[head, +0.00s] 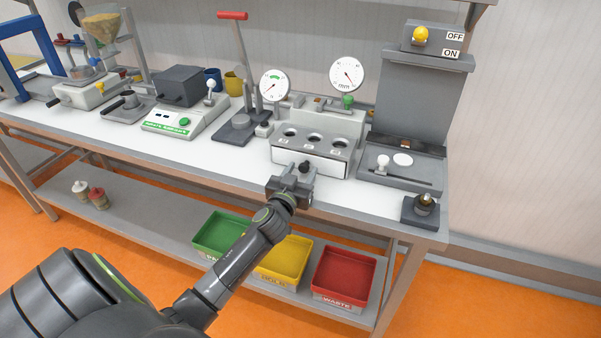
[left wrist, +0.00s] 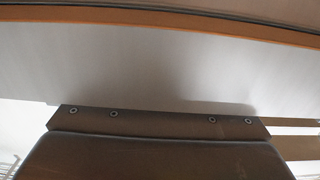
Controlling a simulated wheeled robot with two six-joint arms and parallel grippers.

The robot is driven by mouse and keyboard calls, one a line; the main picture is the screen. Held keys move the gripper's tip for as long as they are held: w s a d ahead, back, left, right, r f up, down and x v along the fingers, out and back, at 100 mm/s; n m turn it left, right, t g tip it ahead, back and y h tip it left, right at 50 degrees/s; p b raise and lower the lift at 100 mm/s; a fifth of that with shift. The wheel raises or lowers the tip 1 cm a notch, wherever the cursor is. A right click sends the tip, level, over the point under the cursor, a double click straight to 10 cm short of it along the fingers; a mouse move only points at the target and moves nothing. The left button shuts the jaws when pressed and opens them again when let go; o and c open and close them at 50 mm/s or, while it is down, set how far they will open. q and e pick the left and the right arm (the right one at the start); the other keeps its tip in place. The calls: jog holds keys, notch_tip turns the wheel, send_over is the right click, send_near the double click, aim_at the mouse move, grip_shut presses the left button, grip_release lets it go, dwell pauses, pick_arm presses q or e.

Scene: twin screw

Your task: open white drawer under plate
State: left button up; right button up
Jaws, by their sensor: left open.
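The white drawer (head: 326,165) is a low white front under the grey plate (head: 337,148) with three round holes, at the middle right of the bench in the head view. It looks closed. A dark knob (head: 304,166) shows at its front. My left gripper (head: 301,175) is open right in front of the drawer, close to the knob. Whether the fingers touch the knob cannot be told. In the left wrist view a pale flat surface fills the middle, above a dark block with several screws. The knob cannot be made out there. My right gripper is not in view.
Two dial gauges (head: 347,75) stand behind the plate. A grey press station (head: 420,100) is to the right and a lever press (head: 241,125) to the left. Green (head: 222,235), yellow (head: 285,260) and red (head: 343,275) bins sit on the lower shelf.

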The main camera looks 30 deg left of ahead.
pick_arm(q)
grip_shut()
jog(key=v, duration=0.9)
jog(key=shift+s, duration=0.2)
jog(key=shift+d, duration=0.1)
grip_release()
jog(key=b+v, duration=0.3)
jog(key=v, duration=1.4)
jog(key=shift+s+d+b, duration=0.15)
jog(key=shift+b, duration=0.15)
